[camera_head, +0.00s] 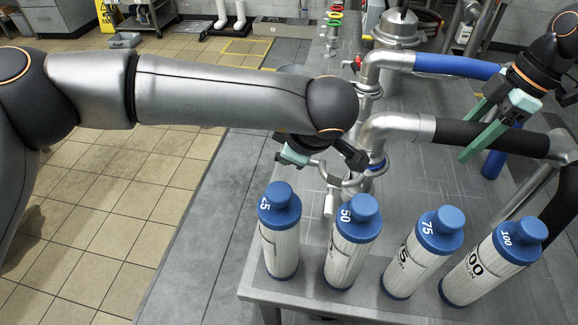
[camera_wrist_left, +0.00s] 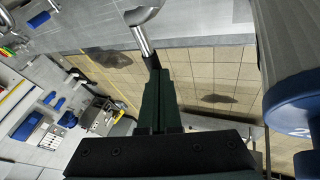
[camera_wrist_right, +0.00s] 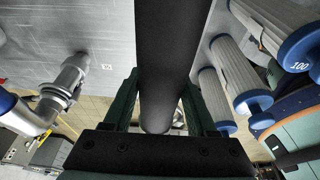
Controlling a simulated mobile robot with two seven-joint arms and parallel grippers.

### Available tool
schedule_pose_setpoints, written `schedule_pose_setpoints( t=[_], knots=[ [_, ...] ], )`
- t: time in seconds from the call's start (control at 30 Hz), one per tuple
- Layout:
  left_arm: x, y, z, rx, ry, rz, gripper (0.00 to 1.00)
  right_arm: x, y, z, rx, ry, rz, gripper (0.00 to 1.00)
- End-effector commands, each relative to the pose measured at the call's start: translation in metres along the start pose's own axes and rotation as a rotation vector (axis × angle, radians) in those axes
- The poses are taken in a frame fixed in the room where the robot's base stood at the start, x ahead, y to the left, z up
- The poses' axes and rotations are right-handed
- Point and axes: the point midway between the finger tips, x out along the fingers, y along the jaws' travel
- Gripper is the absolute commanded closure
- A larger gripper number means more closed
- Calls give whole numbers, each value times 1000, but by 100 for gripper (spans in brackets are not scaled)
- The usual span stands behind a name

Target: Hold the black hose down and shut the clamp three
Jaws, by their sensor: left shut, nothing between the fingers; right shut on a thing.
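The black hose (camera_head: 470,136) runs right from a bent steel pipe (camera_head: 395,127). My right gripper (camera_head: 468,137) is shut on it; in the right wrist view the hose (camera_wrist_right: 168,60) passes between both fingers (camera_wrist_right: 160,110). A steel clamp (camera_head: 345,181) with a hanging handle (camera_head: 328,205) sits at the lower end of that pipe, partly behind my left arm; its number cannot be read. My left gripper (camera_head: 296,154) is shut and empty, just left of the clamp. In the left wrist view a metal rod (camera_wrist_left: 143,40) lies just beyond the closed fingertips (camera_wrist_left: 155,72); contact is unclear.
Several blue-capped white cartridges (camera_head: 280,232) stand along the near edge of the grey table (camera_head: 300,288). A blue hose (camera_head: 450,66) on another steel pipe lies behind the black hose. A steel vessel (camera_head: 396,28) stands farther back. Tiled floor (camera_head: 130,210) is open at left.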

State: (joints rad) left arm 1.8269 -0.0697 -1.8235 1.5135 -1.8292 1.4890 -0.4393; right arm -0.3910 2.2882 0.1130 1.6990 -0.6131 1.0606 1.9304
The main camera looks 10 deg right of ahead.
Motion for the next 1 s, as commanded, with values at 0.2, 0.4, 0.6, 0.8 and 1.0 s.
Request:
schedule_pose_setpoints(
  t=[0.2, 0.4, 0.6, 0.8, 1.0],
  knots=[
    [13, 27, 0, 172, -80, 74, 100, 1, -1, 2, 2, -5, -4, 92],
    [23, 53, 5, 331, -151, 144, 100, 1, -1, 2, 2, -5, -4, 92],
    [29, 78, 16, 493, -224, 215, 100, 1, -1, 2, 2, -5, -5, 92],
    [33, 101, 30, 652, -296, 284, 100, 1, -1, 2, 2, -5, -5, 92],
    [34, 121, 47, 801, -360, 349, 100, 1, -1, 2, 2, -5, -5, 92]
  ],
)
